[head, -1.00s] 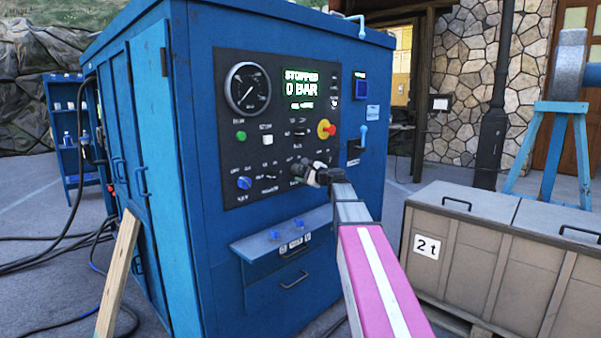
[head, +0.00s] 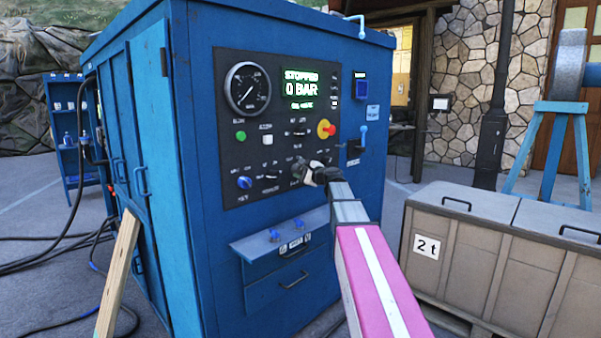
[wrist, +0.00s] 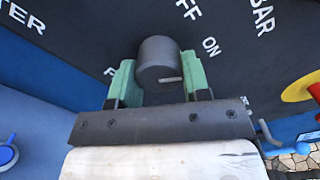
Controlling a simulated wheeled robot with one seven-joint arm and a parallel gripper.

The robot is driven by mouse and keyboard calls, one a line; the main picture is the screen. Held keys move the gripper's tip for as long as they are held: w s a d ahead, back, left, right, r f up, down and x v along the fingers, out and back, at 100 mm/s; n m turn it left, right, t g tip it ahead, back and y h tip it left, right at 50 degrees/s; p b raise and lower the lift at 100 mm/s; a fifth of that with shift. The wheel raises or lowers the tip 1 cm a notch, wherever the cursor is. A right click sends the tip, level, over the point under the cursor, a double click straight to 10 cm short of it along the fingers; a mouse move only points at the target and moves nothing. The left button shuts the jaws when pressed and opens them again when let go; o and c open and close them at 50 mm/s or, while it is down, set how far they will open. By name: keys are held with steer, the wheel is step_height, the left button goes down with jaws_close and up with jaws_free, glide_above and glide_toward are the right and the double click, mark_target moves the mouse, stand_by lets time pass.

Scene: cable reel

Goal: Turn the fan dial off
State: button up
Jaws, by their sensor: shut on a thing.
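The dial (wrist: 158,52) is a dark round knob on the black control panel (wrist: 85,22). In the wrist view it sits between the two green fingertips of my gripper (wrist: 160,78), which is shut on it. A short pale mark shows on the knob's face, toward the lower right. The words OFF and ON are printed beyond and to the right of the knob; a fan label is not readable. In the head view my gripper (head: 303,172) is at the lower right of the panel and hides the dial.
The panel also holds a gauge (head: 248,88), a lit display (head: 298,88) reading STOPPED 0 BAR, a red stop button (head: 326,129), a green button (head: 241,136) and a blue knob (head: 244,182). A shelf (head: 278,235) juts out below. A crate (head: 490,250) stands at right.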

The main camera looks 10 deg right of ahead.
steer(key=n, duration=0.5)
steer(key=shift+r+n, duration=0.1)
steer(key=shift+n, duration=0.3)
steer(key=n, duration=0.5)
steer(key=shift+n, duration=0.3)
steer(key=o, duration=0.9)
steer(key=v, duration=1)
steer(key=shift+s+d, duration=0.2)
steer(key=shift+s, duration=0.15)
